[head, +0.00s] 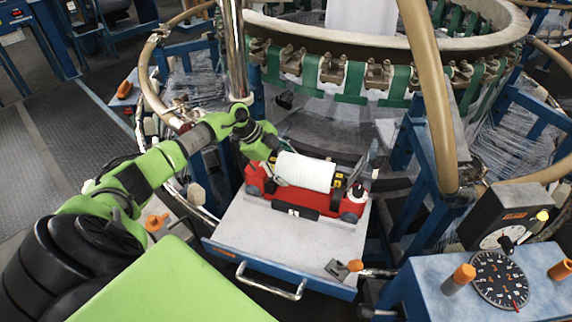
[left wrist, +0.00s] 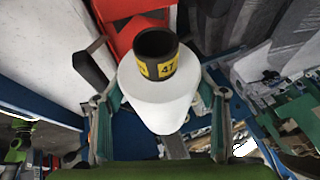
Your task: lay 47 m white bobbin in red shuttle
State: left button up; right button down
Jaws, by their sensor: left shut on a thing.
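The white bobbin (head: 305,171) lies roughly lengthwise over the red shuttle (head: 322,204) in the head view. In the left wrist view the bobbin (left wrist: 158,100) shows a dark core end with a yellow label reading 47. My left gripper (head: 277,170) is shut on the bobbin, one finger on each side of it in the left wrist view. Part of the red shuttle (left wrist: 120,28) shows behind the bobbin there. I cannot tell whether the bobbin touches the shuttle's bed. My right gripper is not in view.
The shuttle rests on a grey-topped blue table (head: 262,240) with a front handle (head: 270,284). The loom's ring (head: 330,70) stands behind, and a tan curved tube (head: 432,110) rises at right. A dial box (head: 500,280) stands at the front right.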

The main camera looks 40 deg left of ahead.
pick_arm(q)
jog(key=shift+w+f+b, duration=0.1)
jog(key=shift+f+b, duration=0.75)
jog(key=shift+f, duration=1.1)
jog(key=shift+f+b, duration=0.45)
jog(key=shift+f, duration=0.5)
jog(key=shift+p, duration=0.3)
jog(key=shift+f, duration=0.1)
jog(key=o, duration=2)
jog(key=shift+o, duration=0.2)
jog(key=shift+s+f, duration=0.2)
jog(key=shift+s+a+r, duration=0.1)
jog(key=shift+s+r, duration=0.05)
jog(key=shift+r, duration=0.1)
jog(key=v, duration=1.1)
jog(key=shift+r, duration=0.35)
